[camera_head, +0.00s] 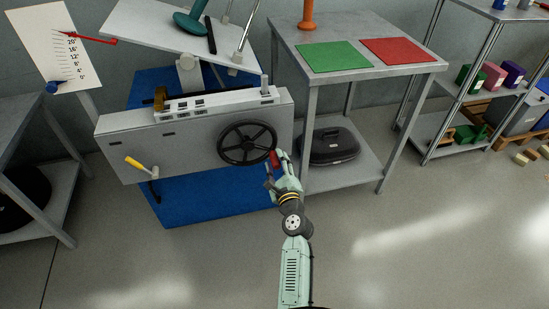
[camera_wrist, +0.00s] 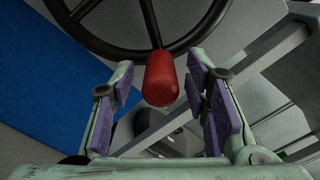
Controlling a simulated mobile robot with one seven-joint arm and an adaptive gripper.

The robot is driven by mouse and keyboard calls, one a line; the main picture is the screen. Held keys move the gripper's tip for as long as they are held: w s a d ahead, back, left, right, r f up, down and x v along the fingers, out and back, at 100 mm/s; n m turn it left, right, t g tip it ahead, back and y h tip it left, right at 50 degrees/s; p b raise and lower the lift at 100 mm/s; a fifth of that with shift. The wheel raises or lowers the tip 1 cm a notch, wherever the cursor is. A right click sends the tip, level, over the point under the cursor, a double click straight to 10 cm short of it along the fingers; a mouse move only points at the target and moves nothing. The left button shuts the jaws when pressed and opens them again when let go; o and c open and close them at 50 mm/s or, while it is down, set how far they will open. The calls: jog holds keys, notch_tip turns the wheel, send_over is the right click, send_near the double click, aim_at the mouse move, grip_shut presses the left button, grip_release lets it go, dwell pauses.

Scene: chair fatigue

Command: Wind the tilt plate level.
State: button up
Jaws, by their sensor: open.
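The tilt plate (camera_head: 180,36) is a pale board at the top of the grey machine (camera_head: 190,135), and it slopes down to the right. A black spoked handwheel (camera_head: 247,143) is on the machine's front, with a red knob (camera_head: 274,158) at its lower right rim. My gripper (camera_head: 277,168) is at that knob. In the wrist view the red knob (camera_wrist: 160,79) stands between my open fingers, with a gap on each side, and the black wheel (camera_wrist: 139,50) is beyond it. A scale board (camera_head: 57,48) with a red pointer (camera_head: 90,39) stands at the left.
A yellow-handled crank (camera_head: 134,163) is on the machine's left front. A grey table (camera_head: 380,75) with a green mat (camera_head: 333,56) and a red mat (camera_head: 398,51) stands to the right, with a black case (camera_head: 333,146) below. The floor in front is clear.

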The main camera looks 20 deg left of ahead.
jog(key=shift+c, duration=0.3)
grip_shut()
dwell(0.3)
jog(key=shift+r, duration=0.1)
